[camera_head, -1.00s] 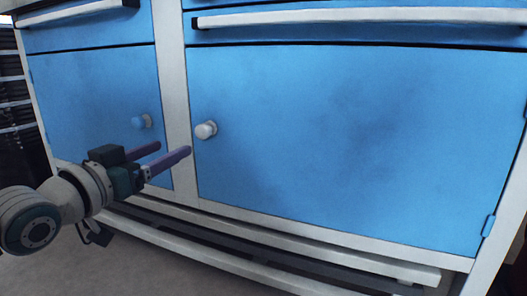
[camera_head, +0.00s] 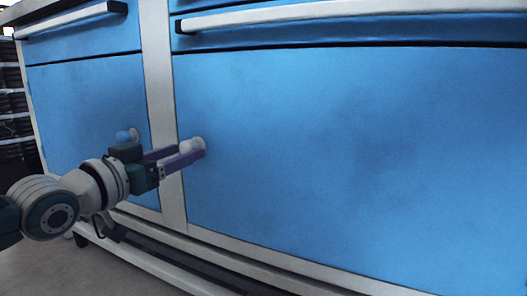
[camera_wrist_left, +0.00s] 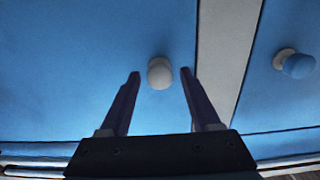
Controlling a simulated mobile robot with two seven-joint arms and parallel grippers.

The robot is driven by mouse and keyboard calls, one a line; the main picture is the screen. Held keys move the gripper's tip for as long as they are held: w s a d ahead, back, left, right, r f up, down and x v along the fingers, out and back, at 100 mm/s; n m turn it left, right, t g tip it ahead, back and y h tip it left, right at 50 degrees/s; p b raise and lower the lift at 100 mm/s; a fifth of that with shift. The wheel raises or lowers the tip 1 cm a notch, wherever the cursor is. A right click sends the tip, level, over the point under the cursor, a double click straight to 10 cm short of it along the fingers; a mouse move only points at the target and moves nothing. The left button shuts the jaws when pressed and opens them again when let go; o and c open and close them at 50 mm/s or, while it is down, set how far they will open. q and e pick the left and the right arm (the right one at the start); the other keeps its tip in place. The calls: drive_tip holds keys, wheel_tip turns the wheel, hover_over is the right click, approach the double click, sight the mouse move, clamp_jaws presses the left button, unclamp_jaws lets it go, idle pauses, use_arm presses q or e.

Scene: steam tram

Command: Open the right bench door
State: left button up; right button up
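The right bench door (camera_head: 350,150) is a wide blue panel, and it is closed. Its small whitish knob (camera_head: 198,142) sits near the door's left edge, partly covered by my left gripper's fingers in the head view. My left gripper (camera_head: 190,150) reaches in from the left with its purple fingers pointing at the knob. In the left wrist view, the knob (camera_wrist_left: 159,73) shows between the tips of the open fingers, with a gap on each side. I cannot tell how far past the knob the tips reach. My right gripper is not in view.
The left bench door (camera_head: 75,110) is closed; its blue knob (camera_head: 124,136) is just behind my left gripper. A pale post (camera_head: 158,70) separates the doors. Drawers with long pale handles (camera_head: 300,14) run above. Dark stacked shelving (camera_head: 15,110) stands at far left.

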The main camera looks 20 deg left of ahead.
use_arm(q)
drive_tip(key=shift+w+r, duration=0.1)
drive_tip(key=shift+w, duration=0.1)
drive_tip(key=c, duration=0.4)
clamp_jaws()
idle(0.6)
